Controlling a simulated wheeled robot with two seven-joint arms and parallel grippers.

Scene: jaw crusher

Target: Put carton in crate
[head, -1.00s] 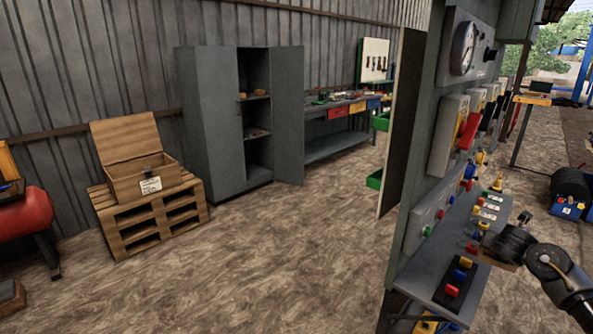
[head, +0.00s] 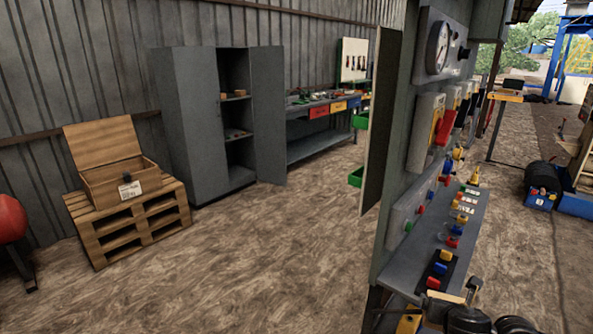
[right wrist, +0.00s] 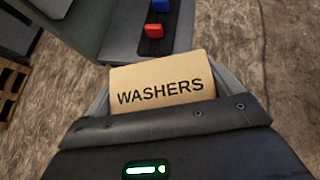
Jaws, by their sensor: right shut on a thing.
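The carton (right wrist: 158,85) is a tan cardboard box with "WASHERS" printed on it. In the right wrist view it sits between the fingers of my right gripper, which is shut on it. In the head view my right gripper (head: 464,303) is low at the right, by the near end of the control panel's shelf, and only a sliver of the carton shows. The wooden crate (head: 122,188), with its lid raised and a white label on its front, stands far off at the left on a pallet. Its inside is mostly hidden. My left gripper is not in view.
The control panel's shelf (head: 432,250) with coloured buttons stands close beside my right gripper. The crate rests on a wooden pallet (head: 128,235). A grey cabinet (head: 190,125) with an open door stands behind. A red tank (head: 12,220) is at the left edge. The dirt floor between is clear.

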